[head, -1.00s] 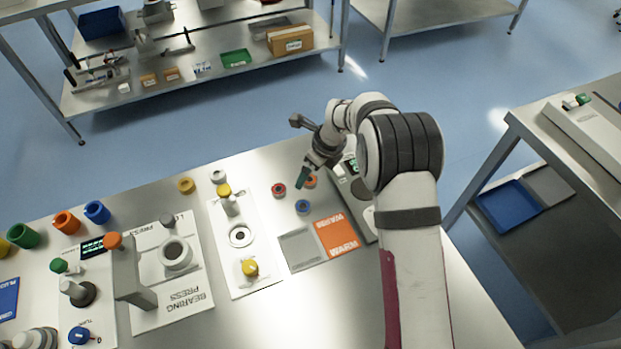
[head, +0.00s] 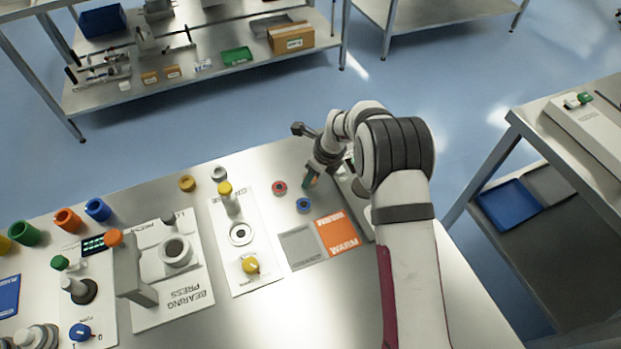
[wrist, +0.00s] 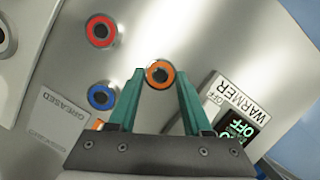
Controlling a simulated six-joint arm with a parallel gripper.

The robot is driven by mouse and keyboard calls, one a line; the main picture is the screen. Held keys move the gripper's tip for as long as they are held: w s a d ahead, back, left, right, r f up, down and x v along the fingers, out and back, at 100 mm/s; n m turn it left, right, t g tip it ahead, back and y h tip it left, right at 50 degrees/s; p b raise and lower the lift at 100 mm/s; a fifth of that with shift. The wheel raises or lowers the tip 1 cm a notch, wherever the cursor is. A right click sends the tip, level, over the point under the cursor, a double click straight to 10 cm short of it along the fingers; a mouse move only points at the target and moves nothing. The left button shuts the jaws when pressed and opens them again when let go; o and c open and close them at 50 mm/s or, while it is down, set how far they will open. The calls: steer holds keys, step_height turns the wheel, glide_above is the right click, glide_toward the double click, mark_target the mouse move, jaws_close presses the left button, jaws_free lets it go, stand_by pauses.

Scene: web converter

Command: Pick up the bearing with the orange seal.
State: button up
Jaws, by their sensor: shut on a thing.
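The bearing with the orange seal (wrist: 159,74) sits between the green fingertips of my gripper (wrist: 160,79) in the wrist view, with its dark bore facing the camera. The fingers touch it on both sides and are shut on it. In the head view my gripper (head: 310,182) is low over the bench, and its fingers mostly hide this bearing. I cannot tell whether the bearing still touches the bench. A red-sealed bearing (head: 279,188) and a blue-sealed bearing (head: 304,205) lie nearby to the left; the wrist view shows the red one (wrist: 101,31) and blue one (wrist: 102,96) too.
An orange WARM mat (head: 337,233) and a grey mat (head: 302,248) lie in front of the bearings. The warmer (wrist: 238,110) stands close on the right. A white panel with yellow-topped parts (head: 243,285) and the bearing press (head: 172,300) are further left.

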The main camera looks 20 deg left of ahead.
jaws_close()
steer(key=shift+r, duration=3)
